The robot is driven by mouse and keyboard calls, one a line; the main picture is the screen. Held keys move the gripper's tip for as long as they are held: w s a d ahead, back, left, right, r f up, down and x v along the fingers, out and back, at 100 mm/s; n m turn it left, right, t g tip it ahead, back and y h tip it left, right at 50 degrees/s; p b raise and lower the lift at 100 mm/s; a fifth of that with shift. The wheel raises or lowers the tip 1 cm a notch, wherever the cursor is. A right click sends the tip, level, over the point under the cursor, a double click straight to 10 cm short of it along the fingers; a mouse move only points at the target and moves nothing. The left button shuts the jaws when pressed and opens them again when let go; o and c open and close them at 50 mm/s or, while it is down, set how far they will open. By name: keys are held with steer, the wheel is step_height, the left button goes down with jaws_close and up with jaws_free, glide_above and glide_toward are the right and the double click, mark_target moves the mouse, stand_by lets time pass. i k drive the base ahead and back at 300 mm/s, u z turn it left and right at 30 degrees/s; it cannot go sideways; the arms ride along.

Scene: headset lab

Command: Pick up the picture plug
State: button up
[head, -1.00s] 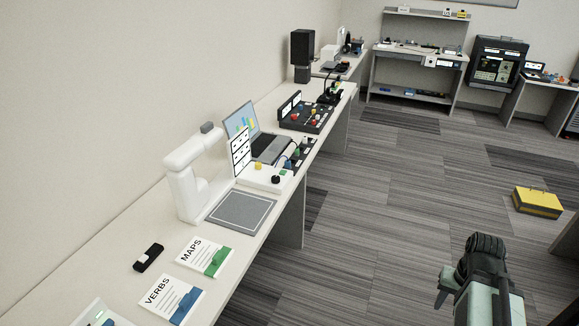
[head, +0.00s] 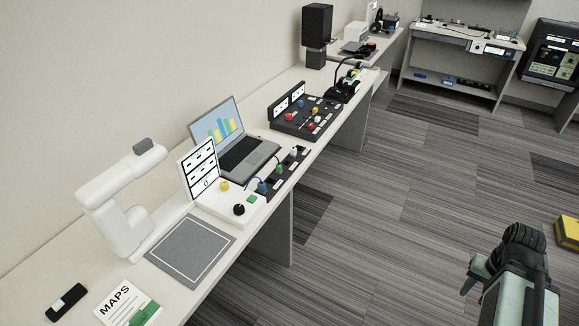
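I cannot tell which item is the picture plug. Several small plugs, among them a blue plug (head: 262,187), a green plug (head: 279,169) and a white plug (head: 293,152), stand in a dark strip (head: 270,184) in front of the open laptop (head: 245,153). Thin cables show near them. A black panel (head: 296,128) with red, yellow and blue pieces is farther along the same bench. My gripper (head: 498,262) is at the lower right, over the floor and well apart from the bench. Its fingers are too unclear to show whether it is open.
The long bench also bears a white document camera (head: 118,205), a grey mat (head: 188,250), a white control box (head: 228,206), a MAPS card (head: 122,302) and a black speaker (head: 316,30). The carpet (head: 400,220) right of the bench is clear. A yellow case (head: 568,234) lies at the right edge.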

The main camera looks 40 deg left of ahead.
mark_target(262, 186)
steer(key=u, duration=0.05)
steer(key=i, duration=2.45)
steer(key=u, duration=4.95)
steer(key=i, duration=1)
steer(key=z, duration=0.1)
